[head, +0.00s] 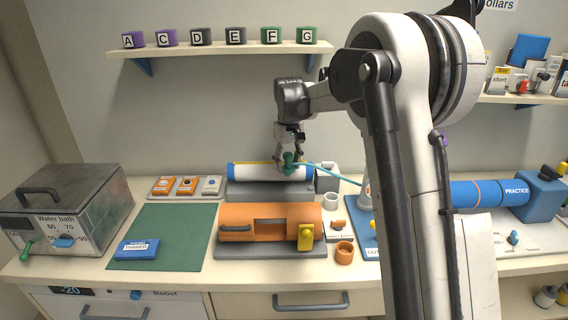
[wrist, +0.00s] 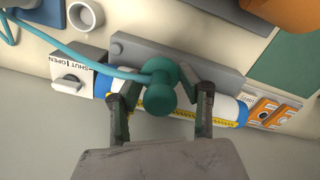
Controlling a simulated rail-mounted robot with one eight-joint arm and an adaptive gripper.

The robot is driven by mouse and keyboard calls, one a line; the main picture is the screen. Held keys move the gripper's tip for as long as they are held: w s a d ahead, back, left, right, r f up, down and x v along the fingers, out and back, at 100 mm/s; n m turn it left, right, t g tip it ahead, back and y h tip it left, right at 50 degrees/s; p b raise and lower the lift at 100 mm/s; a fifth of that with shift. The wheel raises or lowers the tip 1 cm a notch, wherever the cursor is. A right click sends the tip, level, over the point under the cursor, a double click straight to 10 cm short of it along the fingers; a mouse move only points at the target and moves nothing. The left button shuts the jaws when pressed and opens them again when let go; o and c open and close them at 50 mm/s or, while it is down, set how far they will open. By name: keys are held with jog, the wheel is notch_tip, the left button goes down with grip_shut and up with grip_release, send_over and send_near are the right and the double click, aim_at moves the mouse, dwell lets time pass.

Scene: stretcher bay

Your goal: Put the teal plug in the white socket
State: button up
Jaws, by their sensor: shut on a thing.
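The teal plug (head: 289,160) is between the fingers of my gripper (head: 287,166), above the blue-and-white cylinder at the back of the bench. In the wrist view the teal plug (wrist: 160,92) sits between both fingertips, and my gripper (wrist: 163,100) is shut on it. A teal hose (wrist: 115,72) runs from the plug to the left there. A round, hollow white piece, which looks like the white socket (head: 331,201), stands on the bench right of and in front of the plug. In the wrist view the white socket (wrist: 85,17) is at upper left, open and empty, apart from the plug.
The blue-and-white cylinder (head: 240,172) rests on a grey base below my gripper. A shut/open valve box (wrist: 72,82) stands at its end. An orange cylinder (head: 270,215) lies in front, with an orange cup (head: 344,253) to its right. The green mat (head: 190,225) is mostly clear.

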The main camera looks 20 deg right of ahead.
jog(key=s+d+f+n+p, duration=0.1)
jog(key=s+d+n+p, duration=0.2)
jog(key=d, duration=0.4)
jog(key=s+d+n+p, duration=0.2)
jog(key=d+n, duration=0.2)
jog(key=d, duration=0.3)
jog(key=shift+s+d+f+b, duration=0.1)
jog(key=shift+f+b, duration=0.35)
jog(key=shift+f, duration=0.7)
jog(key=shift+s+f+b, duration=0.1)
jog(key=shift+f+b, duration=0.3)
jog(key=shift+f, duration=0.75)
jog(key=shift+w+f+b, duration=0.1)
jog(key=shift+f+b, duration=0.6)
jog(key=shift+f, duration=0.05)
jog(key=shift+f+b, duration=1.45)
jog(key=shift+b, duration=0.05)
jog(key=o, duration=1.2)
jog(key=shift+o, duration=0.2)
jog(key=shift+r, duration=0.1)
